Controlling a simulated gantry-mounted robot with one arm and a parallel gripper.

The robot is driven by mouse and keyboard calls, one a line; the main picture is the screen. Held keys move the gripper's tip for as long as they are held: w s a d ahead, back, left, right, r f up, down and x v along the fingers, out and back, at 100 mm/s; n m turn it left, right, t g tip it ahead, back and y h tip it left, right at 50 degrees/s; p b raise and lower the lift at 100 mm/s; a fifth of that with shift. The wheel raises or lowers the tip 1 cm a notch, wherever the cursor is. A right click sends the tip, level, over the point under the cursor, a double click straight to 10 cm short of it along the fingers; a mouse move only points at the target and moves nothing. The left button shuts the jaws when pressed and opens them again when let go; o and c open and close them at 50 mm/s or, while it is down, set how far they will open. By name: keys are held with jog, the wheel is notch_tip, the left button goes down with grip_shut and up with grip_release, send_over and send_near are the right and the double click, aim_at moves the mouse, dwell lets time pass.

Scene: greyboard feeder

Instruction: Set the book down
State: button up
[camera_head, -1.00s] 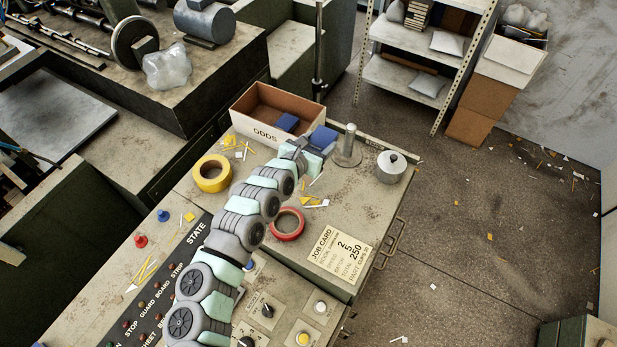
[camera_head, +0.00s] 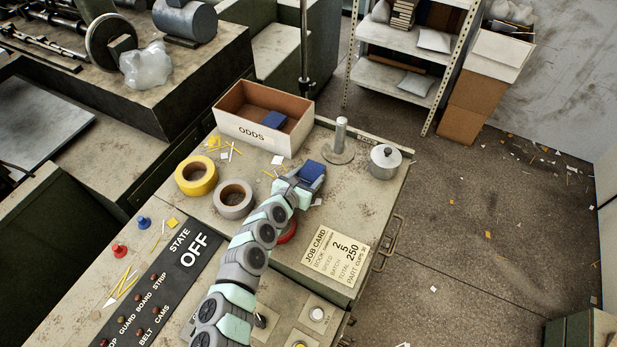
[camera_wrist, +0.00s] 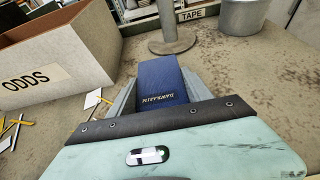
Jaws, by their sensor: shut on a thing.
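A small blue book (camera_head: 311,171) is held in my gripper (camera_head: 304,178), low over the worktop, to the right of the ODDS box and in front of the metal post. In the wrist view the book (camera_wrist: 160,80) sits between my two fingers, its lettered face toward the camera. I cannot tell whether its underside touches the worktop (camera_head: 258,175). Another blue book (camera_head: 274,120) lies inside the ODDS box (camera_head: 246,131).
The metal post on a round base (camera_head: 339,140) stands just beyond the held book. A lidded pot (camera_head: 385,161) is to its right. Yellow (camera_head: 196,176) and grey (camera_head: 234,198) tape rolls, a mostly hidden red roll (camera_head: 288,233) and a job card (camera_head: 335,255) lie nearby. Paper scraps litter the top.

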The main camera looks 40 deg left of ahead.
jog(key=shift+f, duration=0.15)
jog(key=o, duration=1.5)
jog(key=shift+s+r, duration=0.25)
jog(key=shift+r, duration=0.1)
jog(key=p+v, duration=0.4)
jog(key=v, duration=0.6)
jog(key=shift+s+r, duration=0.15)
jog(key=shift+s, duration=0.15)
jog(key=shift+s+d, duration=0.25)
jog(key=shift+s, duration=0.1)
